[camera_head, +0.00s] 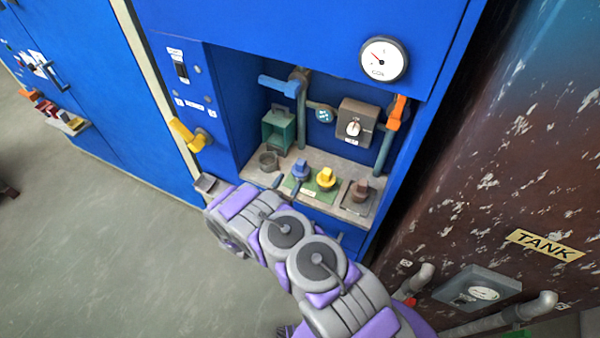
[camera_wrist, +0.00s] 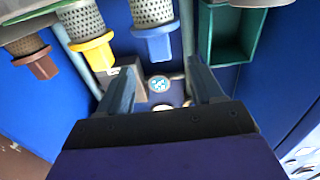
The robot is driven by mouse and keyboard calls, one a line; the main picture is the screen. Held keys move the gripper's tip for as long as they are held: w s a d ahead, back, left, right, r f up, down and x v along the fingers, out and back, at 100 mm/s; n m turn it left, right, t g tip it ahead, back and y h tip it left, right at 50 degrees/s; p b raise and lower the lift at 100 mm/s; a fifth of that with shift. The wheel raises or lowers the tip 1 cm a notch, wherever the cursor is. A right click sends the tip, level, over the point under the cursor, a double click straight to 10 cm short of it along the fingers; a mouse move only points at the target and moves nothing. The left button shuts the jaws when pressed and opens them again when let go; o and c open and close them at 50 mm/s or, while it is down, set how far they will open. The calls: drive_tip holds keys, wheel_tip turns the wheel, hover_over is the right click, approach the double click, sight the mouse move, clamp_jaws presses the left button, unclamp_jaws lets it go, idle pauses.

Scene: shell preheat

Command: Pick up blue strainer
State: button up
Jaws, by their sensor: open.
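The blue strainer (camera_head: 300,170) stands at the left of a row on the shelf inside the blue cabinet. In the wrist view, which shows the scene upside down, the blue strainer (camera_wrist: 154,40) has a perforated grey body and a blue handle. My gripper (camera_wrist: 160,68) is open and empty, its two fingers spread. The strainer appears just beyond the fingertips, between them in picture width and apart from them.
The yellow strainer (camera_head: 326,178) and brown strainer (camera_head: 360,190) stand right of the blue one. A grey cup (camera_head: 268,160) and green open box (camera_head: 279,130) are at the left. Pipes with a blue valve handle (camera_head: 278,86) and orange handle (camera_head: 397,112) rise behind.

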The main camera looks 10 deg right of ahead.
sight(299, 168)
drive_tip(key=b+x, duration=0.2)
drive_tip(key=x, duration=0.8)
drive_tip(key=shift+s, duration=0.1)
drive_tip(key=c, duration=1.1)
